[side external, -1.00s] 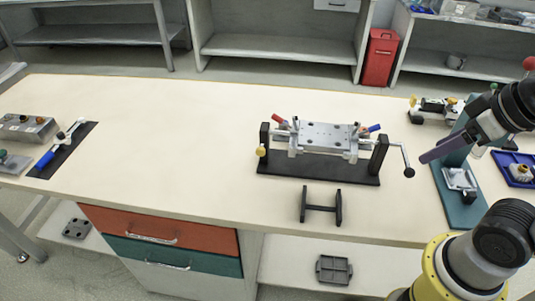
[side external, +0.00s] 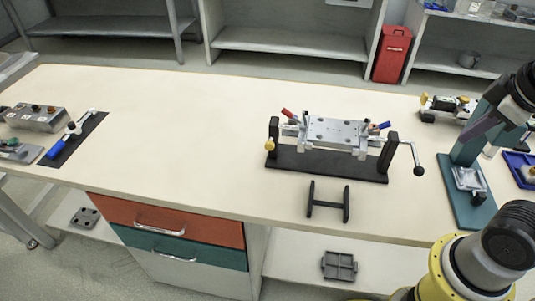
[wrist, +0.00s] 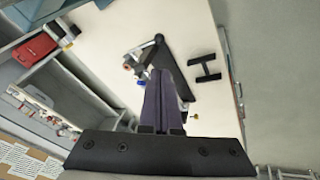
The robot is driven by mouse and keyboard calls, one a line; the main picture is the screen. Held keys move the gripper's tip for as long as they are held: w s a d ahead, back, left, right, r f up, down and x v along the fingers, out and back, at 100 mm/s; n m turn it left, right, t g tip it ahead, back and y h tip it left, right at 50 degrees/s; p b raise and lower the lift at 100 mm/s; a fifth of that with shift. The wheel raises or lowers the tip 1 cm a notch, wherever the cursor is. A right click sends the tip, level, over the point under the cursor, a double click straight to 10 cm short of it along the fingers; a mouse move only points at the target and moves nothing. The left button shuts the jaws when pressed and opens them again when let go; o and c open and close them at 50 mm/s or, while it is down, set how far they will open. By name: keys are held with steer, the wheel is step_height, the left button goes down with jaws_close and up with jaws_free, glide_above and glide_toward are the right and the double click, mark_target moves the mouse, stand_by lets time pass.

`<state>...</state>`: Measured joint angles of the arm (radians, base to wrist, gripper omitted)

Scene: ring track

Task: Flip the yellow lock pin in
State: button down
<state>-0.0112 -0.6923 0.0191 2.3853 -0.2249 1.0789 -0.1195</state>
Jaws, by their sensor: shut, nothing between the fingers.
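The yellow lock pin (side external: 269,145) shows as a small yellow knob on the left end post of the clamp fixture (side external: 330,165). In the wrist view the yellow pin (wrist: 195,116) lies right of the fingers, apart from them. Whether it is flipped in or out is too small to tell. My gripper (side external: 466,141) is right of the fixture, in front of the teal stand, well away from the pin. In the wrist view my gripper's (wrist: 160,76) long dark fingers are together and empty, hiding part of the fixture.
The fixture carries a silver plate (side external: 335,130), red and blue handles and a crank (side external: 418,168) at its right end. A black H-shaped piece (side external: 328,202) stands in front. The teal stand (side external: 468,205) is at right. The table's middle left is clear.

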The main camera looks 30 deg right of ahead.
steer(key=w+d+r+n+g+h, duration=0.1)
steer(key=w+n+g+h, duration=0.15)
steer(key=w, duration=0.35)
steer(key=w+d+r+n+g+h, duration=0.1)
steer(key=w+d+r+n+h, duration=0.15)
steer(key=w+n, duration=0.2)
steer(key=w+a+f+n+t+h, duration=0.25)
steer(key=w+a+n+h, duration=0.25)
steer(key=w+a, duration=0.55)
steer(key=w+a+f+n+t+h, duration=0.1)
steer(key=w+a+f+n+t, duration=0.3)
steer(key=a, duration=0.3)
steer(key=w+a+f+n+t+h, duration=0.1)
steer(key=w+a+f+n+t, duration=0.15)
steer(key=a+f, duration=0.4)
steer(key=n+t+y, duration=0.2)
steer(key=n+t, duration=0.1)
steer(key=n, duration=0.4)
glide_toward(269, 148)
steer(key=v, duration=0.7)
steer(key=shift+s+d+r+m, duration=0.1)
steer(key=shift+s+d+m, duration=0.05)
steer(key=shift+s+m, duration=0.1)
steer(key=shift+w+d, duration=0.1)
steer(key=x, duration=1.3)
steer(key=shift+w+d, duration=0.1)
steer(key=shift+w, duration=0.3)
